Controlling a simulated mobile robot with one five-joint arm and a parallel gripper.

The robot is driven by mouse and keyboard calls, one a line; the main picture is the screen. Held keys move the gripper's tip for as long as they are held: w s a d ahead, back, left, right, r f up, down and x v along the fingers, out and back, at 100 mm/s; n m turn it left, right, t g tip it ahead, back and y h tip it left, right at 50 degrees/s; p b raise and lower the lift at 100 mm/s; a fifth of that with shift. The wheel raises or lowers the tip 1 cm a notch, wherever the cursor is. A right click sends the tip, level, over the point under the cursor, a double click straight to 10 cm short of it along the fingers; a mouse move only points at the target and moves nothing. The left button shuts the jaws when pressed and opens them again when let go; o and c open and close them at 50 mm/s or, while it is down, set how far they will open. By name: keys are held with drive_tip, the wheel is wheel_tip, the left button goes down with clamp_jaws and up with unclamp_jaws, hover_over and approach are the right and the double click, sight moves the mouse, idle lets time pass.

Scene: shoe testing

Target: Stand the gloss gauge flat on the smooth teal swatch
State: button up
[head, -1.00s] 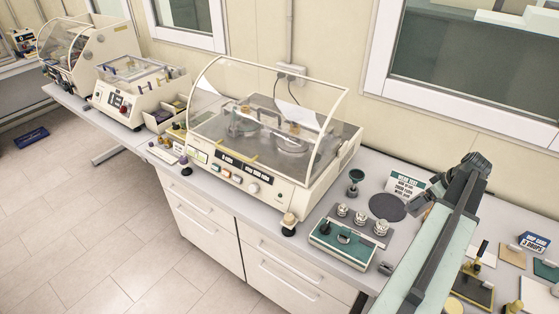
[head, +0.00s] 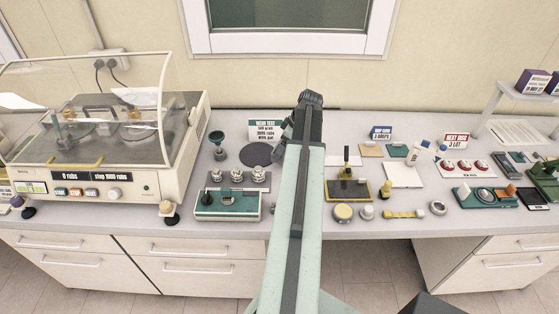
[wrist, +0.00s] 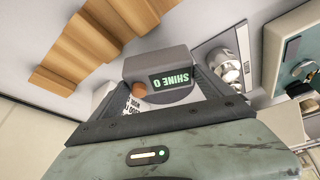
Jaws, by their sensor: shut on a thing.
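The gloss gauge (wrist: 157,66) is a grey block with a dark display reading "SHINE 0", upside down in the wrist view. My gripper (wrist: 160,88) is shut on it and holds it between its fingers. In the head view my arm hides most of the gripper, and I cannot make out the gauge there. A teal swatch (head: 396,151) lies on the bench right of my arm, beside a tan swatch (head: 371,150) and behind a white sheet. I cannot tell its surface texture at this size.
A rub machine (head: 100,150) with a clear cover stands at left.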

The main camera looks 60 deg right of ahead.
wheel_tip(320, 180, down, 4)
drive_tip(key=b, duration=0.4)
drive_tip(key=shift+r+p, duration=0.3)
drive_tip(key=shift+f, duration=0.15)
drive_tip(key=o, duration=1.6)
drive_tip(key=shift+o, duration=0.2)
